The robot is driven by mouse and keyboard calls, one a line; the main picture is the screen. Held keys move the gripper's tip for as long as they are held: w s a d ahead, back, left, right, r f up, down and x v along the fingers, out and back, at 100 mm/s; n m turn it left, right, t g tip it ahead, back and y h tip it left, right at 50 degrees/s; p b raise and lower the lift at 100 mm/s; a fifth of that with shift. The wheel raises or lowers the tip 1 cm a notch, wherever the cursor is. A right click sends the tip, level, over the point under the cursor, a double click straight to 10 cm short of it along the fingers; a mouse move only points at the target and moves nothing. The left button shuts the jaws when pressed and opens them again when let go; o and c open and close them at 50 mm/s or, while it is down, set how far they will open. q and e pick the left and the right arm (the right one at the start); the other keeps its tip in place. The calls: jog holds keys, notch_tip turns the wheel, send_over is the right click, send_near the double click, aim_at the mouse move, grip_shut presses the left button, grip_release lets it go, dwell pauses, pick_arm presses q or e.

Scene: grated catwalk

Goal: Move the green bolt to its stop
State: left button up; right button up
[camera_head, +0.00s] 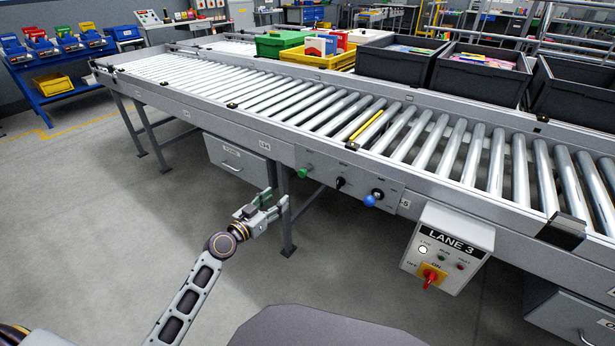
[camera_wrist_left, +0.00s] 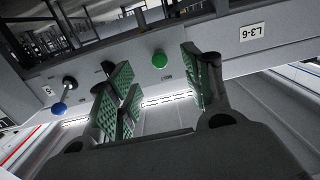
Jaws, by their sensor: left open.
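The green bolt (camera_head: 303,173) is a small green round knob on the front panel of the conveyor frame, at the left end of a row of controls. In the left wrist view it shows as a round green head (camera_wrist_left: 159,60), in the gap between the fingers and beyond them. My left gripper (camera_head: 276,202) is open and empty, in front of the conveyor, a little below and left of the bolt. Its green-padded fingers (camera_wrist_left: 158,85) are apart and do not appear to touch the bolt. My right gripper is not in view.
A black knob (camera_head: 340,183) and a blue ball-ended lever (camera_head: 370,199) sit right of the bolt. A LANE 3 box (camera_head: 447,250) with a red switch hangs farther right. A conveyor leg (camera_head: 285,215) stands just behind the gripper. The floor (camera_head: 90,220) at left is clear.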

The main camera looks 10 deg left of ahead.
aim_at(301, 174)
pick_arm(q)
jog(key=shift+w+d+r+m+h, duration=0.15)
jog(key=shift+w+d+r+h, duration=0.05)
jog(key=shift+r, duration=0.4)
jog(key=shift+w+d+r+m+h, duration=0.15)
jog(key=shift+r+h, duration=0.05)
jog(key=shift+r, duration=0.4)
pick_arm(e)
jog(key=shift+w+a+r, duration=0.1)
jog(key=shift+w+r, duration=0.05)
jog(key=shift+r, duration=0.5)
pick_arm(q)
jog(key=shift+w, duration=0.15)
jog(key=shift+x, duration=4)
jog(key=shift+b+x, duration=0.4)
jog(key=shift+x, duration=2.15)
jog(key=shift+w+r, duration=0.2)
jog(key=shift+w, duration=0.05)
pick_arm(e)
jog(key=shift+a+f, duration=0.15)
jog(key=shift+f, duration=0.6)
pick_arm(q)
jog(key=shift+c, duration=0.4)
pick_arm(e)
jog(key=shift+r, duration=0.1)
